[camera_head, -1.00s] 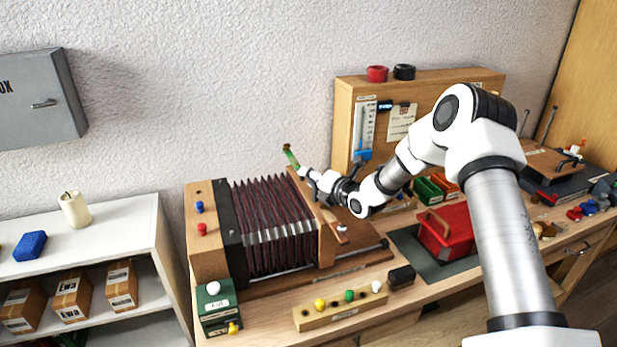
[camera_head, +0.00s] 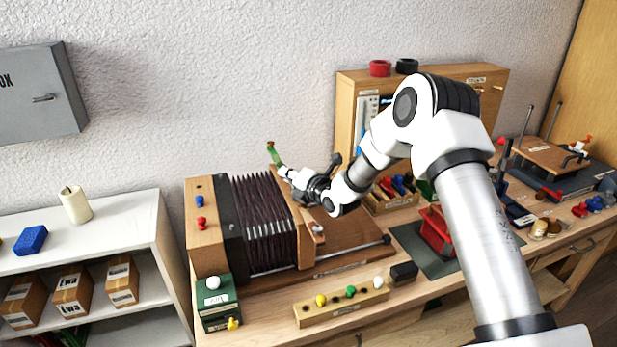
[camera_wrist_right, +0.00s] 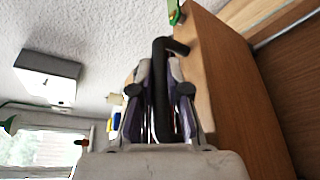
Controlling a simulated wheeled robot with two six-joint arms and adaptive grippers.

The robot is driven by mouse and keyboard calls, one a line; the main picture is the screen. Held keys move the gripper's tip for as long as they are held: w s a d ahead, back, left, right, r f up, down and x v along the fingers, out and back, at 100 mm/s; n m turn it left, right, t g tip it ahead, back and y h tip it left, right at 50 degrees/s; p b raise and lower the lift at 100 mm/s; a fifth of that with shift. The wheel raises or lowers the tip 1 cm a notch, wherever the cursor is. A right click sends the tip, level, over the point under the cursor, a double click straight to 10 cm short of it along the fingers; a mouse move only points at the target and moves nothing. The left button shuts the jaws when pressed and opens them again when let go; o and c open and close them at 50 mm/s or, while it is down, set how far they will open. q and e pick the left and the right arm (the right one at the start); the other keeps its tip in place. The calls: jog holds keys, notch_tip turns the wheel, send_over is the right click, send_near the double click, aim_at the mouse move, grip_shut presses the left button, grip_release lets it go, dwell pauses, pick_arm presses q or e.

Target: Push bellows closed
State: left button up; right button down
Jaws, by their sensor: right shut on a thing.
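The bellows (camera_head: 264,205) has dark maroon pleats between a wooden block with a black frame at the left and a wooden end board (camera_head: 305,240) at the right. The pleats are partly pressed together. My right gripper (camera_head: 287,175) is at the top of the end board, shut on a dark handle. In the right wrist view the gripper's fingers (camera_wrist_right: 160,100) close around this black handle (camera_wrist_right: 162,75), beside the wooden end board (camera_wrist_right: 225,90). The handle is mostly hidden by the gripper in the head view. My left gripper is not in view.
A bare wooden base (camera_head: 350,238) with a rod lies right of the end board. A peg strip (camera_head: 340,306) and a green box (camera_head: 217,303) stand in front. A red box (camera_head: 436,232) sits at the right, partly behind my arm.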

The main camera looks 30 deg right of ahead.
jog(key=a, duration=0.2)
jog(key=w+a+b, duration=0.1)
jog(key=a, duration=0.4)
jog(key=shift+w, duration=0.3)
jog(key=shift+d, duration=0.1)
jog(key=c, duration=1.4)
grip_release()
jog(key=shift+o, duration=1.2)
jog(key=shift+w+a, duration=0.15)
jog(key=shift+a, duration=0.1)
jog(key=shift+w+a, duration=0.1)
jog(key=shift+a, duration=0.05)
jog(key=shift+s+d, duration=0.25)
jog(key=shift+s, duration=0.2)
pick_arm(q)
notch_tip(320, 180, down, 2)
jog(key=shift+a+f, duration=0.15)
pick_arm(e)
jog(key=v, duration=1.1)
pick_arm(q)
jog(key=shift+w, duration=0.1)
pick_arm(e)
jog(key=shift+a, duration=0.15)
